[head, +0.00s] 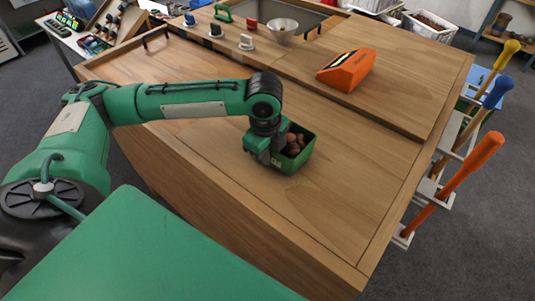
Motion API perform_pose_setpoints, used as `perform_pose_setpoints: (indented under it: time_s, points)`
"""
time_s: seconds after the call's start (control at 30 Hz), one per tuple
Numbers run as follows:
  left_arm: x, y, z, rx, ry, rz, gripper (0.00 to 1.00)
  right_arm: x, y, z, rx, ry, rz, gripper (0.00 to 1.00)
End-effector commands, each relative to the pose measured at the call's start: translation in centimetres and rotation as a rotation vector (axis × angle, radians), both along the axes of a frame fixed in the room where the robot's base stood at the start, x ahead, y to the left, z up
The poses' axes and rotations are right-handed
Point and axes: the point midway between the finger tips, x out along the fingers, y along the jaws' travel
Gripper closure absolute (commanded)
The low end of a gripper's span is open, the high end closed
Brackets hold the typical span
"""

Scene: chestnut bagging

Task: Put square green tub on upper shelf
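The square green tub (296,163) stands on the wooden counter, near its front edge, with several brown chestnuts in it. My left gripper (268,158) comes down at the tub's left side, touching or very close to its wall. The fingertips are mostly hidden by the gripper body and the tub, so I cannot tell whether they are closed on the wall. My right gripper is not in view. I cannot make out the upper shelf with certainty.
An orange device (346,71) sits on the raised back board. A metal bowl (282,30) and small knobbed items (246,42) stand farther back. Long-handled tools (470,172) hang at the counter's right side. The counter right of the tub is clear.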

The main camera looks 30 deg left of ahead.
Motion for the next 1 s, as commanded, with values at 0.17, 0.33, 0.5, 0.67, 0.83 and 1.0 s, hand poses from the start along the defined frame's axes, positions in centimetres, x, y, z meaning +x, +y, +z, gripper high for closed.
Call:
perform_pose_setpoints:
  time_s: [0.17,0.33,0.5,0.67,0.83,1.0]
  points:
    - [0.0,0.0,-0.5,0.000,-0.002,0.000,1.00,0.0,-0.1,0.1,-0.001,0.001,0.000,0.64]
    - [0.0,0.0,-0.6,0.000,-0.001,0.000,1.00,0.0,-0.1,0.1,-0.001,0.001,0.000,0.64]
    - [0.0,0.0,-0.8,0.001,0.000,0.001,0.75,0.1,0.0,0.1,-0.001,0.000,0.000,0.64]
    - [0.0,0.0,-0.8,0.000,0.000,0.001,0.75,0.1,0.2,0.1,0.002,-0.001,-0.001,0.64]
    - [0.0,0.0,-0.6,0.000,-0.001,0.000,0.75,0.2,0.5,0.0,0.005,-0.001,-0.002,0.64]
    - [0.0,0.0,1.4,-0.001,-0.004,0.000,0.75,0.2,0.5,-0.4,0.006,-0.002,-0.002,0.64]
